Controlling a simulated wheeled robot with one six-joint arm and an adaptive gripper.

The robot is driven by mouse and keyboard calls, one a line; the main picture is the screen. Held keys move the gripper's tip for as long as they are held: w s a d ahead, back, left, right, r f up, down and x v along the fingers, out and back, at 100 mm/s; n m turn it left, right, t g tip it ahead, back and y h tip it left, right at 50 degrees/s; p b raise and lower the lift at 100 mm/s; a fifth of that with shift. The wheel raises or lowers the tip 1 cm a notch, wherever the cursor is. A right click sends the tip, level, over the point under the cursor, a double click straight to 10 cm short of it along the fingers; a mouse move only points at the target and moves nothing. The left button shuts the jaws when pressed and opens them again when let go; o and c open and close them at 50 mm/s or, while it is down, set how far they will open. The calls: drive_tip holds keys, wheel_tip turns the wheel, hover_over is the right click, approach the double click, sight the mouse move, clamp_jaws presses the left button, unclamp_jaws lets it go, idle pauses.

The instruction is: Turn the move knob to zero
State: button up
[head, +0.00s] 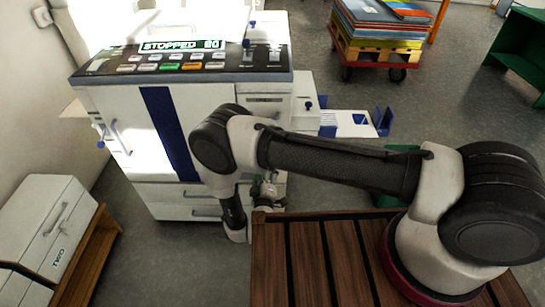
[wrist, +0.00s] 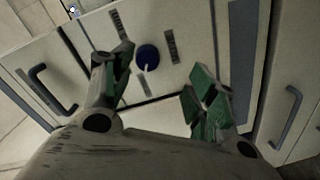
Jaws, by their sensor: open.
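A round blue knob (wrist: 147,56) with a pale pointer mark sits on a white panel in the wrist view. The mark points towards the picture's bottom. Dark labels (wrist: 171,46) stand around the knob; I cannot read them. My gripper (wrist: 160,82) is open and empty, its green-padded fingers spread on both sides. The knob lies beyond the gap between them, nearer the left finger, and I see no contact. In the head view my gripper (head: 264,194) is low in front of the white machine (head: 115,115); the knob cannot be made out there.
Dark handles stand on the panels at left (wrist: 52,90) and right (wrist: 287,118) in the wrist view. In the head view a slatted wooden surface (head: 305,265) lies below my arm. A display (head: 182,45) reads STOPPED. A white cabinet (head: 45,220) stands at left.

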drive_tip(key=w+r, duration=0.1)
drive_tip(key=w, duration=0.7)
drive_tip(key=shift+r+n+t, duration=0.3)
drive_tip(key=shift+n+t, duration=0.1)
drive_tip(key=shift+d, duration=0.1)
drive_tip(key=c, duration=1.1)
